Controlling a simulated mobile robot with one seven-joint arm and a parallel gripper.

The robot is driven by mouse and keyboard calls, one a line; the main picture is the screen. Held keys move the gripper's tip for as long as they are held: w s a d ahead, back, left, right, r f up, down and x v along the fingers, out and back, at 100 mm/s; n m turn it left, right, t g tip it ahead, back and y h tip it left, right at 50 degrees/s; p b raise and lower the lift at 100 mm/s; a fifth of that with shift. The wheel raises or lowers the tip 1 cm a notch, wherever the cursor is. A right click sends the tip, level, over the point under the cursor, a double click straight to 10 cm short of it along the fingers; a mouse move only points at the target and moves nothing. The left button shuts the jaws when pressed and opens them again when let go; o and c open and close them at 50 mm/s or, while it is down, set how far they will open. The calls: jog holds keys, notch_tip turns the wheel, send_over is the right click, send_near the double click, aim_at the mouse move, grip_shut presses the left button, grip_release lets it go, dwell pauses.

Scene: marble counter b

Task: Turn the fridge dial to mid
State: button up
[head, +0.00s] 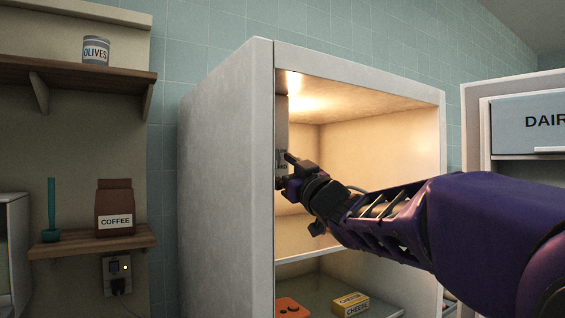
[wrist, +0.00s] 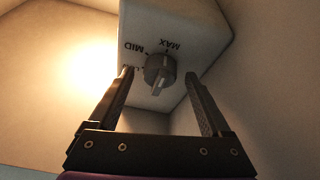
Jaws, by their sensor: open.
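The fridge dial (wrist: 160,70) is a grey round knob with a raised grip, on a pale control box (wrist: 185,30) inside the fridge. The lettering looks upside down in the wrist view: MID is above left of the knob, MAX above right. A third label by the left finger is partly hidden. The grip's pale-marked end points down in that view; I cannot tell which end is the pointer. My gripper (wrist: 158,74) is open, one finger on each side of the dial, with no clear contact. In the head view my gripper (head: 287,176) is at the box (head: 281,125), hiding the dial.
The fridge (head: 225,170) stands open, its door (head: 475,130) swung right with a DAIRY compartment (head: 530,122). A cheese box (head: 350,303) and an orange item (head: 291,307) lie on a lower shelf. The upper interior is clear. Wall shelves stand left.

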grip_shut()
dwell(0.5)
jog(key=shift+d+n, duration=0.1)
jog(key=shift+n, duration=0.3)
jog(key=shift+w+d+r+n+g+y, duration=0.1)
jog(key=shift+n+g+y, duration=0.45)
jog(key=shift+n, duration=0.65)
jog(key=n+g+y, duration=0.1)
jog(key=n, duration=0.2)
jog(key=n+g+p, duration=0.1)
jog(key=n, duration=0.2)
jog(key=shift+w+d+r+g+y, duration=0.1)
jog(key=shift+d+r+g+y, duration=0.05)
jog(key=shift+g+y, duration=0.2)
jog(key=n+g+p, duration=0.1)
jog(key=n, duration=0.2)
jog(key=n+g, duration=0.1)
jog(key=n, duration=0.2)
jog(key=shift+r+g+p, duration=0.15)
jog(key=shift+g+p, duration=0.15)
jog(key=shift+p, duration=0.1)
jog(key=shift+n, duration=0.4)
